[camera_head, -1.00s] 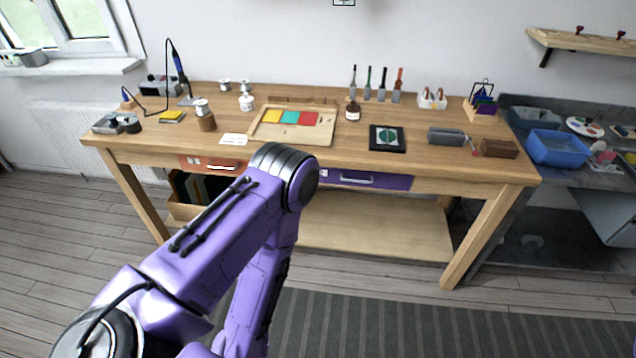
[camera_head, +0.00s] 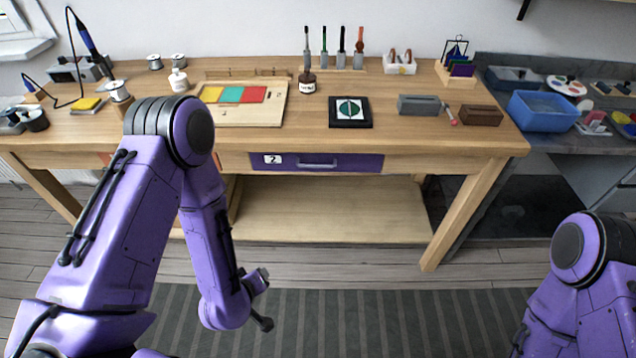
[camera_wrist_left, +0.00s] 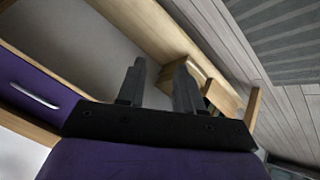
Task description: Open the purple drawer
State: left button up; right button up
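The purple drawer (camera_head: 345,161) sits shut under the front edge of the wooden workbench, with a silver bar handle (camera_head: 318,164) and a label reading 2. It also shows at the left of the left wrist view (camera_wrist_left: 30,85), with its handle (camera_wrist_left: 36,96). My left gripper (camera_head: 264,298) hangs below and in front of the drawer, apart from it. In the left wrist view its two fingers (camera_wrist_left: 160,85) stand apart with nothing between them. My right arm shows at the lower right of the head view; its gripper is out of view.
The workbench (camera_head: 400,150) has a lower shelf (camera_head: 330,215) and legs. A blue bin (camera_head: 543,115) stands to the right. The floor in front is clear.

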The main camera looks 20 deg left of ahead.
pick_arm(q)
jog(key=w+d+f+n+t+b, duration=0.2)
jog(key=w+f+t+b, duration=0.1)
jog(key=w+b, duration=0.3)
jog(key=n+t+h+b, duration=0.35)
jog(key=t+b, duration=0.55)
jog(key=b, duration=0.4)
send_near(314, 170)
jog(key=s+d+r, duration=0.1)
jog(key=s+r, duration=0.2)
jog(key=s, duration=0.2)
jog(key=shift+n, duration=0.35)
jog(key=w+r, duration=0.1)
jog(key=w, duration=0.2)
jog(key=w+d+r, duration=0.1)
jog(key=w, duration=0.3)
jog(key=w+r, duration=0.1)
jog(key=w, duration=0.2)
jog(key=shift+w+d, duration=0.25)
jog(key=shift+d, duration=0.1)
grip_shut()
pick_arm(e)
notch_tip(314, 170, down, 24)
jog(key=shift+s+r, duration=0.25)
